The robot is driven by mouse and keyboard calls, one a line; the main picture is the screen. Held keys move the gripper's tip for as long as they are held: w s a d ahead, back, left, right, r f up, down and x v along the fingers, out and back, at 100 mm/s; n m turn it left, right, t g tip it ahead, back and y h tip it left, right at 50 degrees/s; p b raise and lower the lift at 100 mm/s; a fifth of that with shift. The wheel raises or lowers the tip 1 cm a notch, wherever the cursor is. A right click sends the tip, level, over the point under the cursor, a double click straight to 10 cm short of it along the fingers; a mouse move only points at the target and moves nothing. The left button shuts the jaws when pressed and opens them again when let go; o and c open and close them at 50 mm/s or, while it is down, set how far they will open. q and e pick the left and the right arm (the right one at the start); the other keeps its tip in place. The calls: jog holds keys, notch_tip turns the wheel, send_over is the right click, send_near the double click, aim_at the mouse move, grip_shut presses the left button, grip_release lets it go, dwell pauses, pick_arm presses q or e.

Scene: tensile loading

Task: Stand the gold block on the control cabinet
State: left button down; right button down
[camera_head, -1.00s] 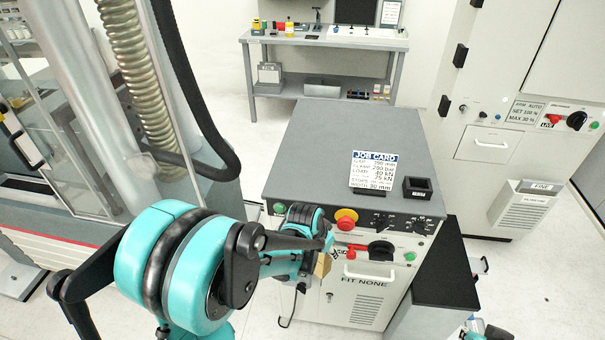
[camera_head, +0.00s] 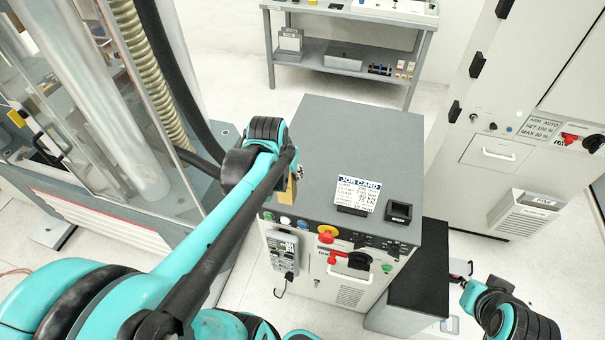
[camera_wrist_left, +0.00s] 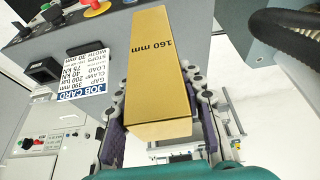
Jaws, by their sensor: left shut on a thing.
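The gold block (camera_wrist_left: 158,70), marked "160 mm", is between the fingers of my left gripper (camera_wrist_left: 165,140) in the left wrist view. My left gripper is shut on it. In the head view the left gripper (camera_head: 294,175) is at the left edge of the control cabinet's top, and a small part of the gold block (camera_head: 291,190) shows below it; my arm hides the rest. The control cabinet (camera_head: 340,135) has a flat grey top. My right gripper (camera_head: 465,281) is at the lower right, beside the black-topped unit; its fingers are too small to read.
A job card (camera_head: 357,193) on a stand and a small black open box (camera_head: 398,211) are near the cabinet top's front right. The rest of the top is clear. A red button (camera_head: 327,233) and switches line its front. A clear-walled machine (camera_head: 130,120) stands left.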

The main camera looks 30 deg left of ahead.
pick_arm(q)
jog(key=w+a+f+b, duration=0.1)
jog(key=w+a+f, duration=0.1)
jog(key=w+f, duration=0.8)
jog(key=shift+w+f, duration=0.3)
jog(key=shift+f+b, duration=0.1)
jog(key=shift+b, duration=0.25)
jog(key=c, duration=1)
grip_release()
jog(key=shift+o, duration=0.2)
